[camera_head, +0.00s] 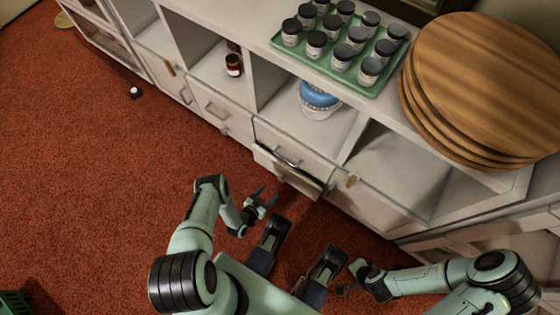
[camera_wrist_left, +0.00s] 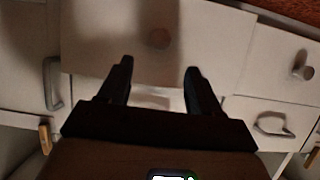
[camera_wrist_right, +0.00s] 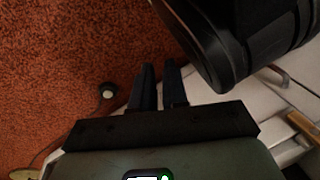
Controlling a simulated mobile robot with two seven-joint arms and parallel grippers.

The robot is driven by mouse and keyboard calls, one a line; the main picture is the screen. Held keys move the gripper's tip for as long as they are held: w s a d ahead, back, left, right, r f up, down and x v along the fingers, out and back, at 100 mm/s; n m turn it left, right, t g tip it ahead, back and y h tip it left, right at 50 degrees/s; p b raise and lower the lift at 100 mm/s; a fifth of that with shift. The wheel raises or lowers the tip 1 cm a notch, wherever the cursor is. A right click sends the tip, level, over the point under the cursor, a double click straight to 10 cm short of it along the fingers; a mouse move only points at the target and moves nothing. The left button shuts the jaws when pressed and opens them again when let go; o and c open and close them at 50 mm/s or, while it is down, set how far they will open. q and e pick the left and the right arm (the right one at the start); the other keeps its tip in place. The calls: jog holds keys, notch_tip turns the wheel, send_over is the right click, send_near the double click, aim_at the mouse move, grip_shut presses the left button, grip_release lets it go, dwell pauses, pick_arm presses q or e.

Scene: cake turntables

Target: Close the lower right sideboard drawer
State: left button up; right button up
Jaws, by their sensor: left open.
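The lower right drawer (camera_head: 292,179) of the white sideboard stands partly pulled out, with a dark gap above its front. The drawer above it (camera_head: 290,150) has a metal handle and looks closed. My left gripper (camera_head: 262,199) is open and empty, in front of the lower drawer and apart from it. In the left wrist view its fingers (camera_wrist_left: 158,84) are spread before a pale front panel (camera_wrist_left: 110,38) with a round knob. My right gripper (camera_head: 350,280) is low, away from the drawer. Its fingers (camera_wrist_right: 159,85) are close together with nothing visible between them.
The sideboard top holds a green tray (camera_head: 376,86) of dark-lidded jars and stacked round wooden boards (camera_head: 480,80). A blue-topped container (camera_head: 319,100) and a brown bottle (camera_head: 233,65) stand on open shelves. A small object (camera_head: 135,92) lies on the open red carpet (camera_head: 90,170).

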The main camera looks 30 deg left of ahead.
aim_at(280, 180)
pick_arm(q)
jog(key=b+x, duration=0.3)
jog(key=x, duration=0.5)
jog(key=shift+w+f, duration=0.1)
jog(key=shift+f, duration=0.05)
jog(key=shift+w+f+b, duration=0.2)
jog(key=shift+w+b, duration=0.15)
jog(key=shift+w, duration=0.3)
pick_arm(e)
jog(key=s+d+f+g, duration=0.1)
jog(key=s+f+g, duration=0.2)
jog(key=s+f, duration=0.2)
jog(key=shift+s+m, duration=0.3)
jog(key=shift+s, duration=1.3)
